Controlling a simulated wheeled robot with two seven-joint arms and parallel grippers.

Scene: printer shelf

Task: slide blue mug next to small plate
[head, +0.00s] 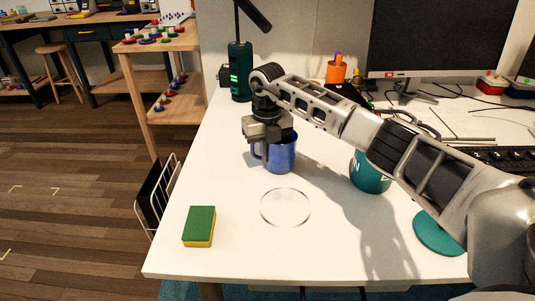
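The blue mug (283,157) stands upright on the white table, with its handle toward the left. The small plate (286,222), a pale clear-looking disc with a thin rim, lies flat in front of the mug, with a short gap of bare table between them. My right gripper (268,137) points down at the mug's upper left rim and covers part of it. I cannot tell whether its fingers are open, shut or touching the mug. My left gripper is not in view.
A green and yellow sponge (199,226) lies at the front left. A teal mug (369,174) and a teal disc (437,236) sit to the right, partly behind my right arm. A dark green cylinder (240,72) stands at the back.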

